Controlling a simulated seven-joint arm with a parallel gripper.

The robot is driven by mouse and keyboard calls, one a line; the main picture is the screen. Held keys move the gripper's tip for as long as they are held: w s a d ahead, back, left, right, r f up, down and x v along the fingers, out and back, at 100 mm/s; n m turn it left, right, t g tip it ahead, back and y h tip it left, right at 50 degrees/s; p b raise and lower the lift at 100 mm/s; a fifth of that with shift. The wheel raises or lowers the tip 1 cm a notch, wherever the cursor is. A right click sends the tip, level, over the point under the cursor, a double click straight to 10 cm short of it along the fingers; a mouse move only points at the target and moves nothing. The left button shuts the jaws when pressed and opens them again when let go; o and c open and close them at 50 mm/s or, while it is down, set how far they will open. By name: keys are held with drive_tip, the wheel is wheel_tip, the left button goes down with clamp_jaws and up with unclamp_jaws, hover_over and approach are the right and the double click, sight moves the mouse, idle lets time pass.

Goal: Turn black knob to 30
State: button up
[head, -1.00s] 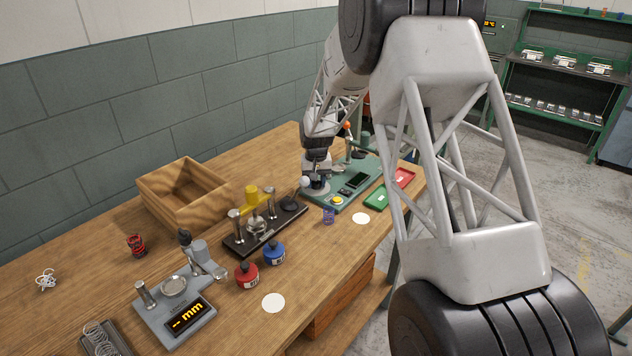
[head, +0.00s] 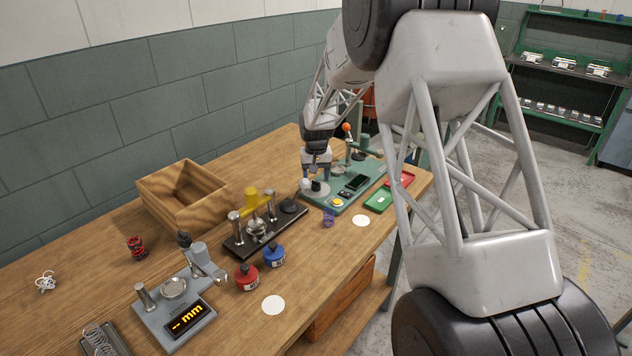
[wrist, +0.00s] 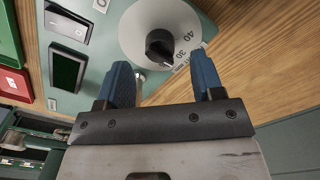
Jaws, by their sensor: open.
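The black knob (wrist: 160,46) stands in the middle of a pale round dial (wrist: 139,22) in the wrist view. The numbers 40 and 30 show at the dial's right side. The knob has a small light mark on its lower side, but I cannot read its exact setting. In the head view the knob (head: 316,186) is small, on the near left end of the green machine base (head: 352,206). My gripper (wrist: 163,74) is open, with its two blue fingers apart and nothing between them. In the head view my gripper (head: 316,168) is just above the knob, clear of it.
A black rocker switch (wrist: 67,27) and a dark screen (wrist: 67,70) sit beside the dial. A purple item (head: 328,218) stands on the wooden table in front.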

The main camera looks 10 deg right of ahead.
sight(317, 182)
drive_tip(key=shift+r, duration=2.3)
drive_tip(key=shift+s+r, duration=0.1)
drive_tip(key=shift+s+d+r, duration=0.1)
drive_tip(key=shift+s+r, duration=0.1)
drive_tip(key=shift+r, duration=0.05)
drive_tip(key=s+d+r, duration=0.2)
drive_tip(key=s+r, duration=0.3)
drive_tip(key=s, duration=0.4)
drive_tip(key=s+d+r+t, duration=0.1)
drive_tip(key=s+d+r, duration=0.1)
drive_tip(key=s+r, duration=0.55)
drive_tip(key=s+d+r, duration=0.1)
drive_tip(key=s+r, duration=0.2)
drive_tip(key=s, duration=0.7)
drive_tip(key=s+d+t, duration=0.1)
drive_tip(key=s+d, duration=0.2)
drive_tip(key=s, duration=2.6)
drive_tip(key=shift+s+d+f+t, duration=0.15)
drive_tip(key=shift+s+f+t, duration=0.15)
drive_tip(key=shift+f, duration=0.1)
